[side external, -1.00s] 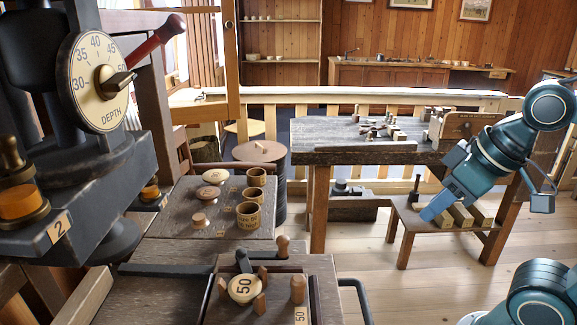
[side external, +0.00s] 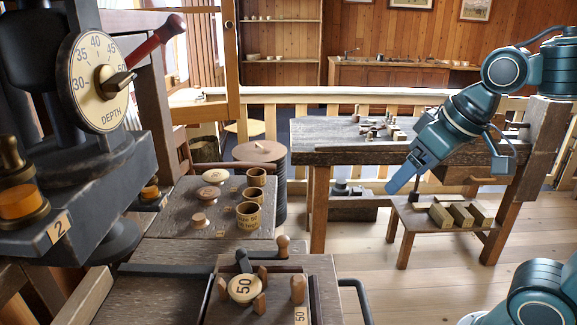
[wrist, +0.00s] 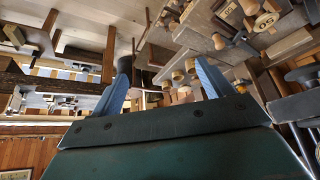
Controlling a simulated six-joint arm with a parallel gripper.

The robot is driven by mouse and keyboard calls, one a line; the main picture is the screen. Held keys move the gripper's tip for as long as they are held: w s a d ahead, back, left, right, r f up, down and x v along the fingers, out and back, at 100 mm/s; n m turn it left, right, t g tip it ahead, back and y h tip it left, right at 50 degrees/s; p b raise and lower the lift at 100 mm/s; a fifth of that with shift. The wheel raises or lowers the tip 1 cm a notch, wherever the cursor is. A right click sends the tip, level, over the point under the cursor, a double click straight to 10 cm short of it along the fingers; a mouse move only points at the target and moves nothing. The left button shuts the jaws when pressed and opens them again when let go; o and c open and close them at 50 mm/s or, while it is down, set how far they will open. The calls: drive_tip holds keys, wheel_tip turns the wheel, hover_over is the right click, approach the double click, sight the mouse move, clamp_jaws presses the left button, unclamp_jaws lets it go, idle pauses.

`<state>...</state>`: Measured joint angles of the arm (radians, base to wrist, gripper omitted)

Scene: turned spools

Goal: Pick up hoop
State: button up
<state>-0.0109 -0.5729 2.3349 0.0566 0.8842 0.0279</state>
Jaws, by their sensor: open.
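My gripper (side external: 396,184) hangs in the air in front of the dark workbench, pointing down and left. In the wrist view its two blue fingers (wrist: 163,72) stand wide apart with nothing held between them. I cannot single out a hoop for certain. Three round, open-topped wooden pieces stand on the dark side table: a back one (side external: 257,177), a middle one (side external: 254,196) and a front one (side external: 247,222) with dark lettering. My gripper is well to their right and apart from them. Small round wooden pieces also show beyond the fingers in the wrist view.
A press with a depth dial (side external: 97,80) fills the left. A low stool with wooden blocks (side external: 462,214) stands right. Floor between is clear.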

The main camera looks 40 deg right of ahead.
drive_tip(key=w+d+r+m, duration=0.1)
drive_tip(key=w+r, duration=0.2)
drive_tip(key=w, duration=0.8)
drive_tip(key=m+h, duration=0.3)
drive_tip(key=m, duration=0.2)
hover_over(256, 173)
drive_tip(key=s+a, duration=0.3)
drive_tip(key=s, duration=0.2)
drive_tip(key=shift+w+a+f, duration=0.1)
drive_tip(key=shift+w+f, duration=0.05)
drive_tip(key=shift+f, duration=5.1)
drive_tip(key=shift+w+a+f, duration=0.1)
drive_tip(key=shift+f, duration=5.1)
drive_tip(key=shift+f, duration=0.1)
drive_tip(key=shift+x, duration=2.5)
drive_tip(key=shift+d, duration=0.2)
drive_tip(key=c, duration=1)
